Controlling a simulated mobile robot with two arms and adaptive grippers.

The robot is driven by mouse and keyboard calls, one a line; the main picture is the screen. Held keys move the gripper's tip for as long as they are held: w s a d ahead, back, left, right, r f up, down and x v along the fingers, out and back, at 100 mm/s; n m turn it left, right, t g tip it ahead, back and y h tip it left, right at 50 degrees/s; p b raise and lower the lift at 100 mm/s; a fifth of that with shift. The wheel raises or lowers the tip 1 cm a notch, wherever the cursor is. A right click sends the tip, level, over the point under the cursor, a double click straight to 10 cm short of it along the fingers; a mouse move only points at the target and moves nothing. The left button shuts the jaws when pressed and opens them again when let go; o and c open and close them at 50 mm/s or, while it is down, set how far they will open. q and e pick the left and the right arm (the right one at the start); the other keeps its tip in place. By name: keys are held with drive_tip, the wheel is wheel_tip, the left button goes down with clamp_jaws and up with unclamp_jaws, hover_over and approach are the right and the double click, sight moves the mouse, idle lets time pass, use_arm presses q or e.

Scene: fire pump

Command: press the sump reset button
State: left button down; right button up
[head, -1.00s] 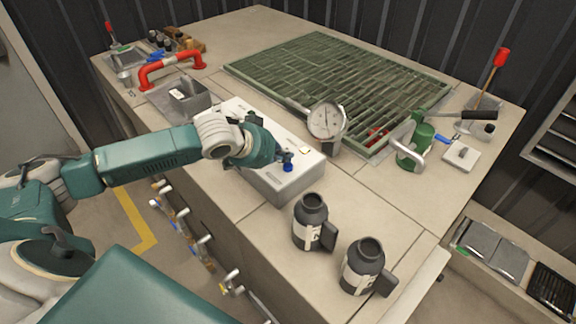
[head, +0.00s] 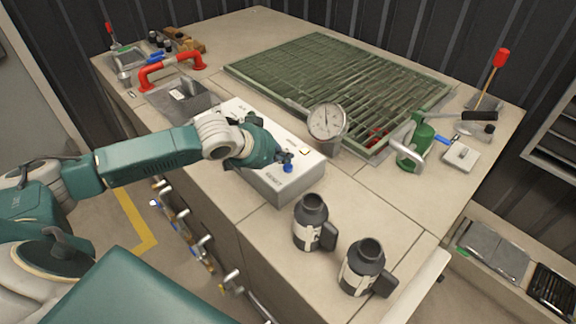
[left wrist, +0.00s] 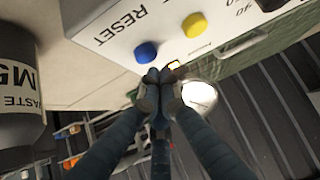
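A white control box (head: 291,190) stands on the bench, with black lettering reading RESET beside a blue button (head: 288,169). In the left wrist view the blue button (left wrist: 146,53) is on the box face close to that lettering, with a yellow button (left wrist: 195,25) to its right. My left gripper (head: 284,156) is over the box, just behind the blue button. In the left wrist view its fingertips (left wrist: 154,78) are together and empty, just below the blue button in the picture. I see no clear contact with it. My right gripper is not in view.
A round gauge (head: 326,122) stands behind the box. Two dark bottles (head: 311,222) (head: 363,267) with labels stand in front of it to the right. A green grate (head: 320,65), a red handle (head: 170,72) and a green pump (head: 414,147) are further off.

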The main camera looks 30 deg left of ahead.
use_arm(q)
drive_tip(key=shift+f, duration=0.15)
drive_tip(key=shift+f, duration=0.3)
drive_tip(key=shift+f, duration=0.5)
idle(0.6)
idle(0.4)
drive_tip(key=shift+r+p, duration=0.95)
drive_tip(key=shift+p, duration=0.35)
